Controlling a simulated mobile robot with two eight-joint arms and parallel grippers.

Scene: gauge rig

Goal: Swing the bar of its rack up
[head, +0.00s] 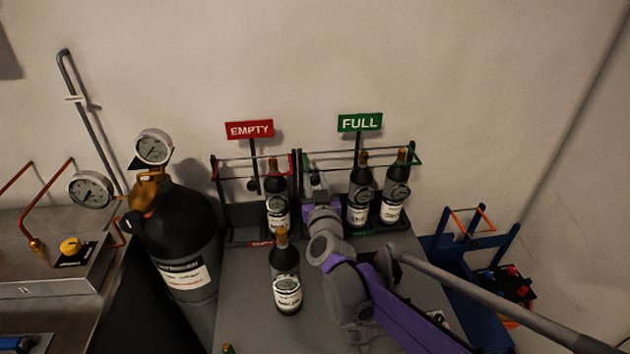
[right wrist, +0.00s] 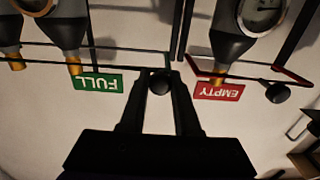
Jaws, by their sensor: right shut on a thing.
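Two racks stand against the wall. The rack under the green FULL sign (head: 359,122) has a bar with green ends (head: 418,160) and holds two dark bottles (head: 360,190). The rack under the red EMPTY sign (head: 249,129) has a bar with red ends (head: 214,168) and holds one bottle (head: 277,195). My right gripper (head: 317,188) is at the left end of the FULL rack. In the right wrist view, which is upside down, its fingers are shut on a round black knob (right wrist: 160,83) by the FULL rack's bar. The hand partly hides this in the head view. My left gripper is out of view.
A loose bottle (head: 286,280) stands on the grey top in front of the racks, left of my right arm. A large black cylinder (head: 183,235) with gauges stands at left. A blue hand truck (head: 455,255) stands at right. Another black knob (right wrist: 278,92) is on the EMPTY side.

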